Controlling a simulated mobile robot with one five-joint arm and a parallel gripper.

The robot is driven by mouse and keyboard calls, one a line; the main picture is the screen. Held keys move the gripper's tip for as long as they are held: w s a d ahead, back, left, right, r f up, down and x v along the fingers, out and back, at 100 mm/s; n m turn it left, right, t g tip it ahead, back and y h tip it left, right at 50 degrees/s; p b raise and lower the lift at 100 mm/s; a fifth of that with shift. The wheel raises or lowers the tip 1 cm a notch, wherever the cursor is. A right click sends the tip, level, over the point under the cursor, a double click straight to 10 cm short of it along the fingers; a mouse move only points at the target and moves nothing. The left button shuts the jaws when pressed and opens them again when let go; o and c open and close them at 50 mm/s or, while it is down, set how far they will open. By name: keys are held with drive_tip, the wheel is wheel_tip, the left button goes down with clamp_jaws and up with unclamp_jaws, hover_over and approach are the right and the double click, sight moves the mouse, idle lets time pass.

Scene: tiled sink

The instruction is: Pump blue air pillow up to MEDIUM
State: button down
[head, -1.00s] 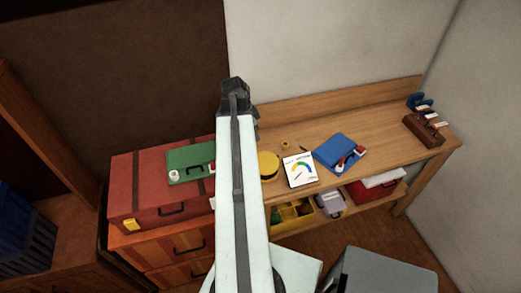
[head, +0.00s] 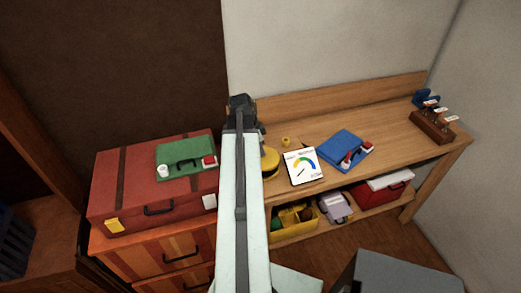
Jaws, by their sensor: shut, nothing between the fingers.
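The blue air pillow (head: 340,146) lies on the wooden workbench, right of my arm, with a red and white fitting at its near right side. A white gauge card (head: 304,166) with a coloured arc stands just left of it; its dark needle points to the lower left, and its lettering is too small to read. A yellow round thing (head: 270,162), possibly the pump, sits left of the card, partly hidden by my arm. My gripper (head: 262,138) is at the far end of the arm, above the bench's left part. Its fingers are mostly hidden, and it appears shut and empty.
A green pillow-like case (head: 186,156) lies on a red trunk (head: 150,190) left of my arm. A small yellow piece (head: 285,141) is behind the card. A wooden rack (head: 432,127) stands at the bench's right end. A grey box (head: 395,275) is in front.

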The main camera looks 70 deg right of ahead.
drive_tip(key=shift+r, duration=0.1)
wheel_tip(320, 180, down, 4)
drive_tip(key=b, duration=0.4)
drive_tip(key=shift+a, duration=0.15)
drive_tip(key=shift+r+p, duration=0.55)
drive_tip(key=d+p+v, duration=0.1)
drive_tip(key=p+v, duration=1.1)
drive_tip(key=v, duration=0.1)
drive_tip(key=shift+s+r+p, duration=0.2)
drive_tip(key=shift+s+p, duration=0.15)
drive_tip(key=shift+p, duration=0.05)
